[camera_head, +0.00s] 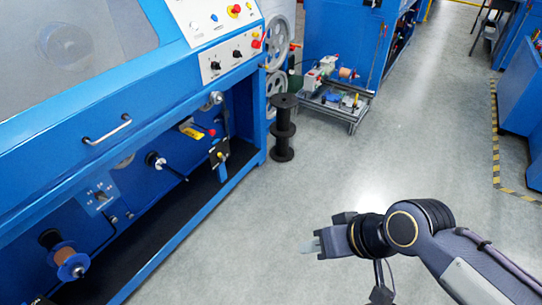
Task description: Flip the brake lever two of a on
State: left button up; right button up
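The blue machine (60,165) fills the left side. Another black-handled part (158,162) sticks out further left. I cannot tell which of these is brake lever two or how it is set. My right gripper (318,243) reaches in from the lower right over open floor, apart from the machine, with nothing visibly held. Its finger opening is unclear. My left gripper is not in view.
A control panel (228,55) with knobs and buttons tops the machine. A black spool stand (284,128) and a low metal cart (335,100) stand past its right end. A copper-coloured spool (64,255) is at lower left. The grey floor in the middle is clear.

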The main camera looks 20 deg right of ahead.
aim_at(222, 158)
jog(key=z, duration=0.3)
jog(key=i+z, duration=0.25)
jog(key=i, duration=1.2)
